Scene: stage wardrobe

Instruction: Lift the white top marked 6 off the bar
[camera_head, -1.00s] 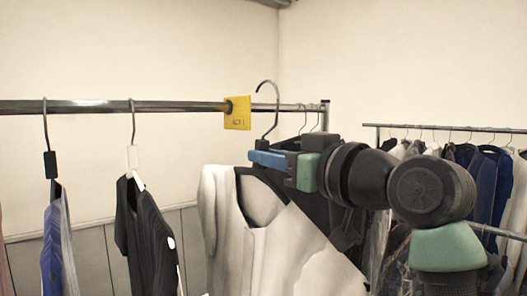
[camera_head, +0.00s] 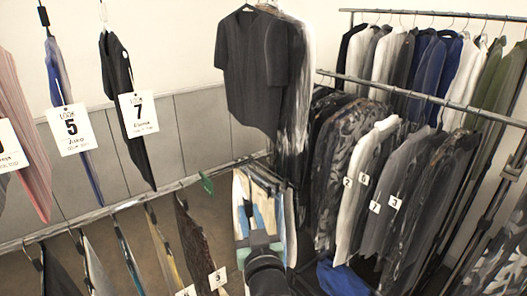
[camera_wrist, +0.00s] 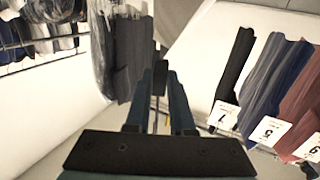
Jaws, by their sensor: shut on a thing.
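My gripper (camera_head: 258,216) is low in the head view, past the lower rail. In the wrist view its fingers (camera_wrist: 160,92) are shut on a small dark block (camera_wrist: 159,80) with a thin stem, apparently the hanger of the white top. Pale cloth (camera_head: 239,192) shows beside the gripper; I cannot tell how much of it is the white top. No tag marked 6 can be read on the held thing. The upper bar itself is out of the head view.
Tagged garments hang at left, marked 7 (camera_head: 138,113) and 5 (camera_head: 70,130). A dark top (camera_head: 255,75) hangs behind the gripper. A lower rail (camera_head: 105,210) with several garments crosses below. A full rack (camera_head: 425,88) stands at right. Bare wall (camera_head: 180,50) lies between.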

